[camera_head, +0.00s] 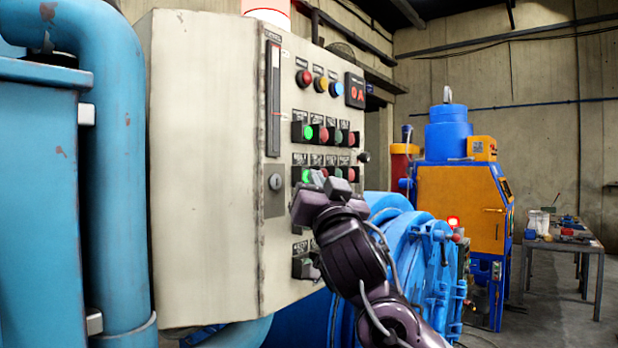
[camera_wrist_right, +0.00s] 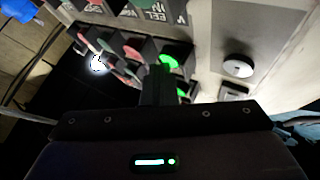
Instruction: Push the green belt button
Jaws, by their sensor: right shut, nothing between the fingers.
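The grey control cabinet (camera_head: 205,150) stands close on the left, with rows of paired green and red buttons on its panel. A lit green button (camera_head: 308,132) is in the upper row and another lit green button (camera_head: 306,175) is in the row below. The labels are too small to tell which is the belt button. My right gripper (camera_head: 320,181) is shut and empty, in front of the panel at the lower row. In the right wrist view its fingertips (camera_wrist_right: 160,73) overlap a lit green button (camera_wrist_right: 169,61); contact cannot be told. My left gripper is out of view.
A key lock (camera_head: 275,182) is left of the lower buttons. Round red, yellow and blue buttons (camera_head: 320,84) and a red display (camera_head: 354,91) are above. The blue drum machine (camera_head: 400,250) is behind my right arm. An orange machine (camera_head: 455,205) and a table (camera_head: 565,243) stand farther right.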

